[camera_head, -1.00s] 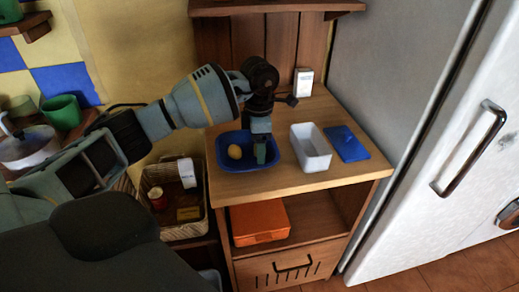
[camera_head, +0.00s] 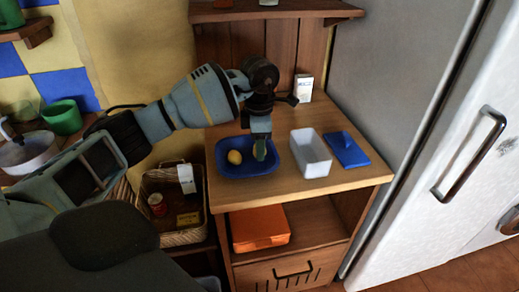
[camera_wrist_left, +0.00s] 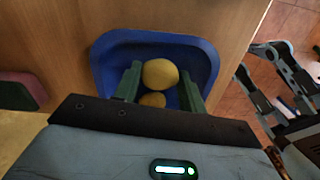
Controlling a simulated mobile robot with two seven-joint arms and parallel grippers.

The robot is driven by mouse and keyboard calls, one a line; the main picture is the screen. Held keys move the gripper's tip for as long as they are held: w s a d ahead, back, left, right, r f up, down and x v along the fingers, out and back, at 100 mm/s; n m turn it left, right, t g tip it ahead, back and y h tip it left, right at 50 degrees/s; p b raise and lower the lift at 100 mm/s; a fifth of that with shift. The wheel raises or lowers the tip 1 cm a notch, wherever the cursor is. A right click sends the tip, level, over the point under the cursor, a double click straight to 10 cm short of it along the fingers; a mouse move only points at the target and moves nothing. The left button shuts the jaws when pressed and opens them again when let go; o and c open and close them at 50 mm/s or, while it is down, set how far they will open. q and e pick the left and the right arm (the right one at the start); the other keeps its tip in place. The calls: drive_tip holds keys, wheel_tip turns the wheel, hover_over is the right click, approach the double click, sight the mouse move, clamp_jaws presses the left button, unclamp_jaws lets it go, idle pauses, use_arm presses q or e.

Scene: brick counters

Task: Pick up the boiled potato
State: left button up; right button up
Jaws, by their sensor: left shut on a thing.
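A blue tray (camera_head: 270,168) stands on the wooden counter, and it also shows in the left wrist view (camera_wrist_left: 104,60). My left gripper (camera_head: 259,149) reaches down into it. In the left wrist view, a yellowish boiled potato (camera_wrist_left: 160,73) sits between the two green fingertips of the left gripper (camera_wrist_left: 160,80), which is shut on it. In the head view one yellow piece (camera_head: 235,157) shows left of the fingers; the gripper hides the held one.
A white open container (camera_head: 311,155) and a blue lid-like piece (camera_head: 346,149) stand right of the tray. A small white box (camera_head: 303,87) stands behind. The fridge (camera_head: 440,120) bounds the right. A wicker basket (camera_head: 180,237) is at lower left.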

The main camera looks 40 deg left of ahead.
use_arm(q)
drive_tip(key=shift+r, duration=0.85)
drive_tip(key=s+d, duration=0.2)
drive_tip(key=s, duration=0.5)
drive_tip(key=s+d+r, duration=0.1)
drive_tip(key=s+d, duration=0.1)
drive_tip(key=s, duration=0.6)
drive_tip(key=shift+s+d+r+b, duration=0.2)
drive_tip(key=shift+d+r+b, duration=0.05)
drive_tip(key=shift+d+b, duration=0.1)
